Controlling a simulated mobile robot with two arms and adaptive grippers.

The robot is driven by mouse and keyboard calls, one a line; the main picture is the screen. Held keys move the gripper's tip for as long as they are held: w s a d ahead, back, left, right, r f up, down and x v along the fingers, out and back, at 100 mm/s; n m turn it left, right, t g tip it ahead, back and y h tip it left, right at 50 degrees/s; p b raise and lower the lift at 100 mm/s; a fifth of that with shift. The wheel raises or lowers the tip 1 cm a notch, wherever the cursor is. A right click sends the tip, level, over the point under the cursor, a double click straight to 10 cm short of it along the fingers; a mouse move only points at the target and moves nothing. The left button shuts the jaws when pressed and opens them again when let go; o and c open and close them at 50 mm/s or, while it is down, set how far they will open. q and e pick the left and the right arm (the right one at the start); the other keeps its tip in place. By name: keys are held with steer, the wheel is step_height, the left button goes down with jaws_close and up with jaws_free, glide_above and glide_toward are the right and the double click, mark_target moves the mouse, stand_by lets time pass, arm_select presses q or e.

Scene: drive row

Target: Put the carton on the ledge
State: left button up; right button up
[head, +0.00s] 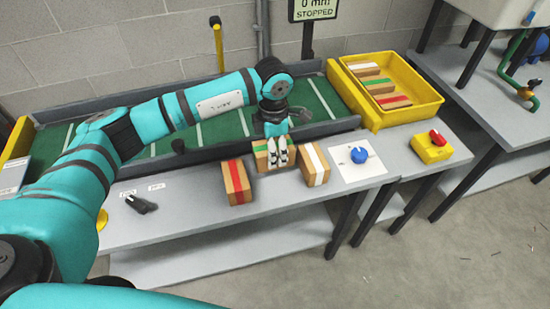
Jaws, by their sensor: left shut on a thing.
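My left gripper (279,153) reaches down over the front rail of the conveyor and is shut on a brown carton with a green stripe (262,159). The gripper's fingers cover part of this carton. The carton is over the grey ledge (190,215) in front of the conveyor; I cannot tell whether it touches the surface. A red-striped carton (236,182) stands on the ledge to its left, and a white-striped carton (314,164) stands to its right. My right gripper is not in view.
The green conveyor belt (315,98) runs behind the ledge. A yellow bin (428,108) at the right holds several striped cartons. A blue knob (358,155) and a yellow box with a red knob (431,148) are right of the cartons. A dark tool (140,203) lies left.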

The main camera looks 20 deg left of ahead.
arm_select(q)
steer(key=shift+f, duration=0.3)
steer(key=shift+w+f, duration=0.1)
steer(key=shift+f, duration=0.3)
step_height(320, 180, down, 3)
steer(key=shift+f+p, duration=0.1)
steer(key=shift+p, duration=0.25)
steer(key=shift+w, duration=0.1)
steer(key=o, duration=0.9)
steer(key=shift+f, duration=0.1)
steer(key=o, duration=0.4)
steer(key=shift+r, duration=0.65)
step_height(320, 180, up, 10)
steer(key=shift+f+b, duration=0.2)
steer(key=shift+b, duration=0.65)
steer(key=shift+r, duration=0.75)
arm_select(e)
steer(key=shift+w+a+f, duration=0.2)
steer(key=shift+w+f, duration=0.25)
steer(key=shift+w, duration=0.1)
